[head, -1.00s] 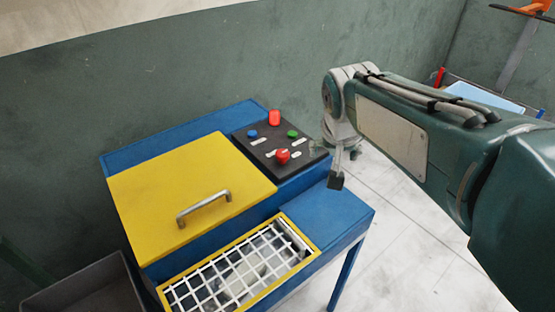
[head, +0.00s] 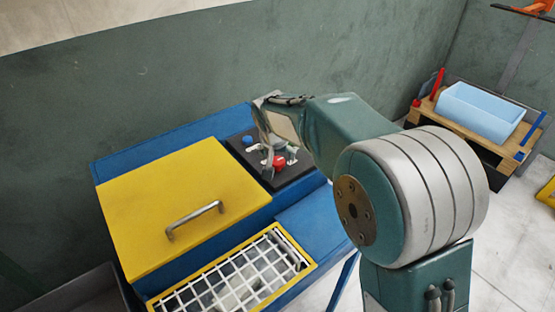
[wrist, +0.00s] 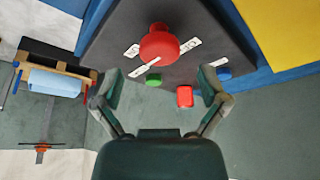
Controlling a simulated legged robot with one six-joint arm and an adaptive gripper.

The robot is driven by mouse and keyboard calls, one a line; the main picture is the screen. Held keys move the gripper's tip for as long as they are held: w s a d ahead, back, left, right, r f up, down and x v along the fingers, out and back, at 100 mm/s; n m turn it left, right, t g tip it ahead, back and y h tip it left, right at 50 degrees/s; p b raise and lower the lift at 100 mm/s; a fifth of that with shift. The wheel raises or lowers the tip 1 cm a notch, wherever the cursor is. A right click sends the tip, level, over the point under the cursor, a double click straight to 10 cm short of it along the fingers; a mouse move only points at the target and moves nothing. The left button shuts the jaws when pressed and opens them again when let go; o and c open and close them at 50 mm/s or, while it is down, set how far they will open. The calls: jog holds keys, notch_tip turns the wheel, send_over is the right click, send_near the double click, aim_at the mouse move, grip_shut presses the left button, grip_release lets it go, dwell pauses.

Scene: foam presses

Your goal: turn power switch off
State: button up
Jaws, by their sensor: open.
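The switch is a red rotary knob (head: 279,162) on the black control panel (head: 238,150). In the wrist view the red knob (wrist: 159,45) is large, with white labels on both sides and a white mark toward the lower left. My gripper (wrist: 159,86) is open and empty, its two fingers spread below the knob in that view and apart from it. In the head view my gripper (head: 268,158) is over the panel beside the knob and partly hides the panel's buttons.
A green button (wrist: 153,80), a red button (wrist: 185,96) and a blue button (head: 247,140) share the panel. A yellow lid (head: 175,205) with a metal handle and a white grid (head: 235,278) are on the blue machine.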

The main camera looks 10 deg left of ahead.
aim_at(277, 161)
jog(key=shift+x, duration=1.55)
jog(key=c, duration=1.1)
jog(key=shift+c, duration=0.2)
